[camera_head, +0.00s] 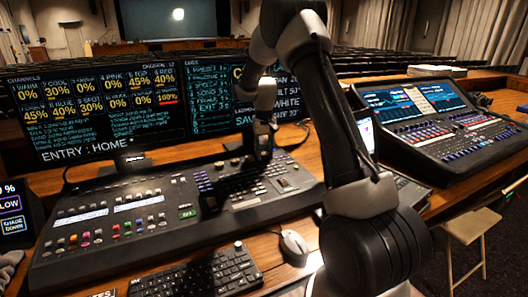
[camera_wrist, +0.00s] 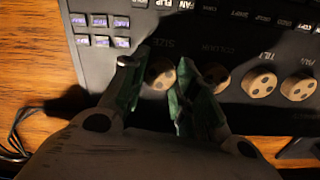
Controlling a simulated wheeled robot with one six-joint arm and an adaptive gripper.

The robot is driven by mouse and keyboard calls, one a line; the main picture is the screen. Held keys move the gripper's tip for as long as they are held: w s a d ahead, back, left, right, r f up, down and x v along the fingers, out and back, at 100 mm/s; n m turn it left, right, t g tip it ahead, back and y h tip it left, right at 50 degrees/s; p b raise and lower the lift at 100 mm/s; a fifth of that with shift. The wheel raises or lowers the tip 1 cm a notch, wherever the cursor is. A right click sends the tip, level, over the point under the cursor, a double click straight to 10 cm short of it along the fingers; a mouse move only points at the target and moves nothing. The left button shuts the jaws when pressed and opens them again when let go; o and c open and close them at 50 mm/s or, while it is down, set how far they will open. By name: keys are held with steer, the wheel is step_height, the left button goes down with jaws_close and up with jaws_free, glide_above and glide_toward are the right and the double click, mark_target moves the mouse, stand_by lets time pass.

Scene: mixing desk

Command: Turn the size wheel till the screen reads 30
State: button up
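The size wheel (camera_wrist: 160,74) is a round tan knob under the printed word SIZE in the wrist view. My gripper (camera_wrist: 163,76) is open, with its two green-padded fingers on either side of the wheel. I cannot tell whether either pad touches it. In the head view my gripper (camera_head: 262,152) is low over the right part of the lighting console (camera_head: 95,238), and the wheel is hidden there. The screen (camera_head: 228,92) behind is partly covered by my arm.
Right of the size wheel stand similar colour (camera_wrist: 215,77), tilt (camera_wrist: 262,83) and pan (camera_wrist: 298,87) knobs, the colour one close to my right finger. Small keys (camera_wrist: 101,20) lie left. A keyboard (camera_head: 225,272), a mouse (camera_head: 294,247) and a second mixing desk (camera_head: 440,125) are nearby.

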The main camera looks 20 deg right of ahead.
steer(key=c, duration=0.3)
steer(key=m, duration=0.3)
steer(key=shift+m, duration=2.3)
steer(key=o, duration=0.8)
steer(key=shift+c, duration=0.2)
